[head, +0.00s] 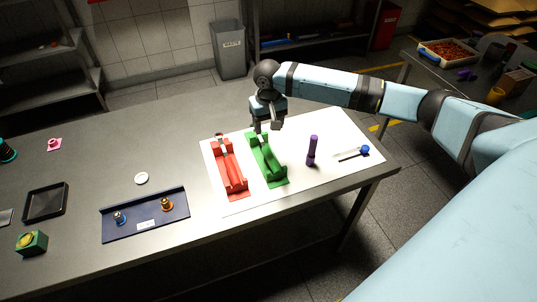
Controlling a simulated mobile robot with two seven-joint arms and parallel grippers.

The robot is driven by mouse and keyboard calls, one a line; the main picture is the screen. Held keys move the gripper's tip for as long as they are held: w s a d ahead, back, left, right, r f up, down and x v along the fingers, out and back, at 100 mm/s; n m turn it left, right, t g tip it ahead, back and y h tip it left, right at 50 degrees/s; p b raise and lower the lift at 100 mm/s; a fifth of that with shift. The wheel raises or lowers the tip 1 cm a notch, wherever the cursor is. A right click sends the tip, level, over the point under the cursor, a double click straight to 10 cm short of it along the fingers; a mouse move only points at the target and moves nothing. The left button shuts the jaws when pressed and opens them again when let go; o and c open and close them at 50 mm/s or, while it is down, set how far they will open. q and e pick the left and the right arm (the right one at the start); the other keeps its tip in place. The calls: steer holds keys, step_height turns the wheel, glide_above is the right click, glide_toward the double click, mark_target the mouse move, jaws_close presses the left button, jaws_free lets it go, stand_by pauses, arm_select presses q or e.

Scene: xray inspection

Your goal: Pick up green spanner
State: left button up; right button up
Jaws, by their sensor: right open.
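A long green piece (268,162) with raised blocks lies on a white mat (215,180) on the table; it is the only long green thing I see, and I cannot tell whether it is a spanner or a holder for one. Its far end is close under my right gripper (266,128), which comes in from the right and points down. My right gripper is open, with nothing seen between its fingers. Whether the fingers touch the green piece cannot be told. A similar red piece (231,170) lies left of it. My left gripper is not in view.
A purple upright object (312,150) and a blue-ended rod (352,154) are on the mat to the right. The table's right edge is near the mat.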

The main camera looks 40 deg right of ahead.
glide_above(268, 152)
steer(key=f, duration=0.6)
steer(key=shift+w+d+f, duration=0.1)
steer(key=shift+w+f, duration=0.1)
steer(key=shift+f, duration=0.1)
steer(key=shift+s+f+p, duration=0.2)
steer(key=shift+f+p, duration=0.45)
steer(key=shift+f, duration=2.05)
jaws_close()
